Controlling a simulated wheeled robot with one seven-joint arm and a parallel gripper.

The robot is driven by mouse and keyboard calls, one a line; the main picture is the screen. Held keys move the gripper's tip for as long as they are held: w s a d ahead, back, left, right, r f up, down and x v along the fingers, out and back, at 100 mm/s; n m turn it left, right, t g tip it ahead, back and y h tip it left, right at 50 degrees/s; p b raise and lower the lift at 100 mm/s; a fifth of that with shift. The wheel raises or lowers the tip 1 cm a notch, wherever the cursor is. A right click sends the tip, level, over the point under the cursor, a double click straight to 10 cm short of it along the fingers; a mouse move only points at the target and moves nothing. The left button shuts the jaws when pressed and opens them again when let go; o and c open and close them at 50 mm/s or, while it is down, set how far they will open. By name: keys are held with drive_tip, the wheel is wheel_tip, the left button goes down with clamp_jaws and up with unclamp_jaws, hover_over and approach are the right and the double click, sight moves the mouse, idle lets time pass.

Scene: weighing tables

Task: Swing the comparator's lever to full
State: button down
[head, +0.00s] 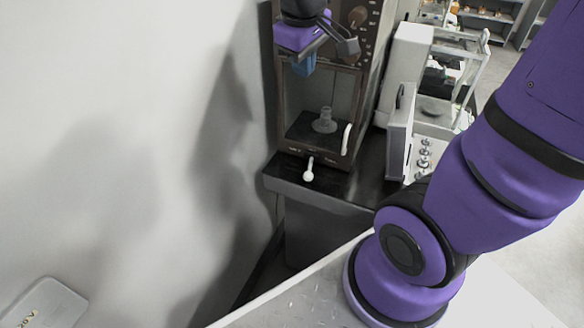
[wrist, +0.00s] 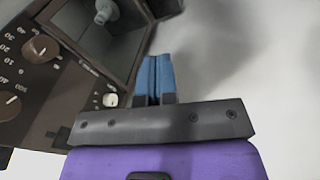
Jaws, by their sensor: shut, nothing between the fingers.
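The comparator (head: 285,108) is a dark brown cabinet with a window on a black-topped table. Its small white lever (head: 309,172) sits low on the front panel below the window, its round end toward me; small markings beside it are too small to read. In the wrist view the lever's white end (wrist: 110,100) shows left of the fingers, apart from them. My gripper (head: 304,66) has blue fingers, shut and empty. In the head view it hangs in front of the upper window, well above the lever. In the wrist view the fingers (wrist: 155,78) are together.
A white handle (head: 346,140) stands at the window's right edge. Dark knobs (head: 357,17) are on the upper panel. A grey pedestal (head: 324,121) stands inside. A pale case (head: 399,135) and small metal weights (head: 424,160) lie to the right. A pale wall is on the left.

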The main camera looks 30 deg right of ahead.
sight(310, 168)
drive_tip(key=w+a+f+n+g+h, duration=0.15)
drive_tip(key=w+f+n, duration=0.35)
drive_tip(key=f, duration=0.9)
drive_tip(key=w+d+f+n+g, duration=0.1)
drive_tip(key=w+f+n+g, duration=0.15)
drive_tip(key=w+f, duration=0.75)
drive_tip(key=shift+s+d+f, duration=0.9)
drive_tip(key=shift+s+f, duration=0.2)
drive_tip(key=shift+f, duration=1.2)
drive_tip(key=shift+s+d+f, duration=0.85)
drive_tip(key=shift+s+f, duration=0.25)
drive_tip(key=shift+f, duration=1.25)
drive_tip(key=shift+s+d+f, duration=0.9)
drive_tip(key=shift+s+f, duration=0.2)
drive_tip(key=shift+f, duration=1.2)
